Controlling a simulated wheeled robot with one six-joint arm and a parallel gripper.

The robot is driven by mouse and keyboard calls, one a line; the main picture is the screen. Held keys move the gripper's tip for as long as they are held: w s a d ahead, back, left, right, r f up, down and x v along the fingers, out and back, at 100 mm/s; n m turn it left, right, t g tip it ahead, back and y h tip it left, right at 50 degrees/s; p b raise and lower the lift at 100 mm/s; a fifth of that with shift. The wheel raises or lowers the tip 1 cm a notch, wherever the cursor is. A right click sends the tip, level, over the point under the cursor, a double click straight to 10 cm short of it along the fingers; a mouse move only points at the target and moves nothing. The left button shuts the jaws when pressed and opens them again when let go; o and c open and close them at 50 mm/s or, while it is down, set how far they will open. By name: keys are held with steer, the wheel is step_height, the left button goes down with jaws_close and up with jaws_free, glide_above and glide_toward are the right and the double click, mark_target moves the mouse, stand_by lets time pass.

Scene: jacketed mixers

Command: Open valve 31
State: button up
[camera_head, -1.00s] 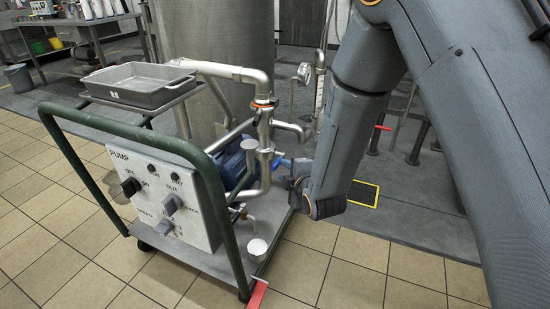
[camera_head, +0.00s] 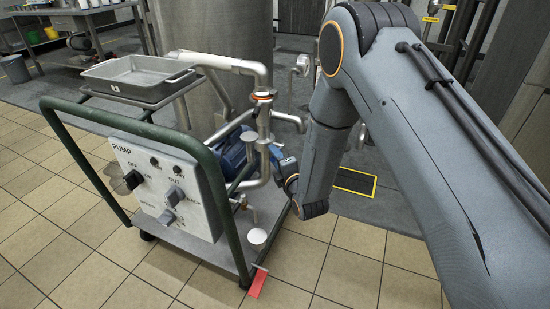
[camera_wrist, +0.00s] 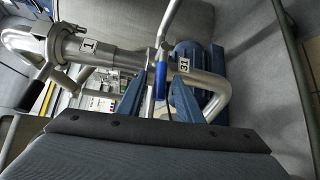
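Valve 31 shows in the wrist view as a blue lever handle (camera_wrist: 161,80) on a steel pipe, beside a label reading 31 (camera_wrist: 184,66). My gripper (camera_wrist: 157,88) is open, with one blue finger on each side of the handle. The handle stands between the fingers, with visible gaps, so it is not clamped. In the head view, my gripper (camera_head: 288,172) is beside the vertical pipe of the pump cart, mostly hidden by my wrist. The handle cannot be made out clearly there.
The pump cart (camera_head: 222,180) has a green frame, a control box (camera_head: 168,187) and a metal tray (camera_head: 138,80) on top. A pipe label reading 1 (camera_wrist: 88,46) is at left in the wrist view. A large steel tank (camera_head: 215,50) stands behind. Tiled floor lies right of the cart.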

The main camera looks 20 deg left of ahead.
steer(key=shift+w+a, duration=0.25)
steer(key=shift+w, duration=0.1)
jaws_close()
